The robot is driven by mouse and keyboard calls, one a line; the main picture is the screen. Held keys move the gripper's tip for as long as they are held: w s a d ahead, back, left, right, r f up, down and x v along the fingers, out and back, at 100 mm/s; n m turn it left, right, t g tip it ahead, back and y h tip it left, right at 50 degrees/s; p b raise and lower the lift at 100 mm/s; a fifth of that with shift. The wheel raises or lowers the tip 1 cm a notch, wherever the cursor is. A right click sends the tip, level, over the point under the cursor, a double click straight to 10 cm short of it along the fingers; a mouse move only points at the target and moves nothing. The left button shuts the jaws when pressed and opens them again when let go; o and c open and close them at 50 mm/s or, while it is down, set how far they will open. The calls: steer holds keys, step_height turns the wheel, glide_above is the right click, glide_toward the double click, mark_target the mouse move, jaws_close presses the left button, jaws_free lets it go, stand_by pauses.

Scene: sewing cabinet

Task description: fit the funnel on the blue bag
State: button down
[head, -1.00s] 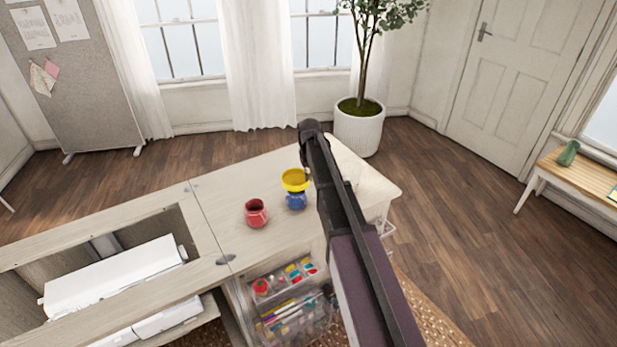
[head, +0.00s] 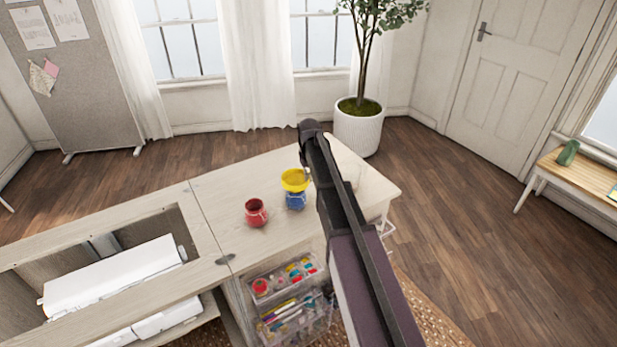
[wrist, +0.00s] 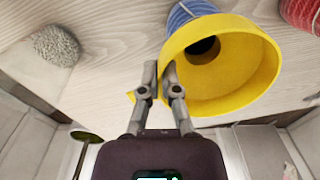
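The yellow funnel (head: 294,180) is wide side up over the blue bag (head: 296,201) on the pale cabinet top. In the wrist view the funnel's rim (wrist: 262,88) fills the upper middle, and a strip of the blue bag (wrist: 184,14) shows behind it. My gripper (wrist: 161,73) is at the funnel's near edge. Its fingers are close together at the rim, with a yellow tab of the funnel showing beside the left finger, so it appears shut on the funnel. The arm hides the fingers in the head view. I cannot tell whether the spout is inside the bag's mouth.
A red bag (head: 256,213) stands left of the blue one. A grey woven round thing (wrist: 56,45) lies on the top in the wrist view. A white machine (head: 115,275) sits in the cabinet's well. Clear drawers (head: 290,305) are below. Bare top lies behind the bags.

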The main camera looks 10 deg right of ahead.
steer(key=shift+f, duration=0.2)
stand_by(0.3)
steer(key=c, duration=0.7)
jaws_free()
steer(key=shift+r, duration=0.2)
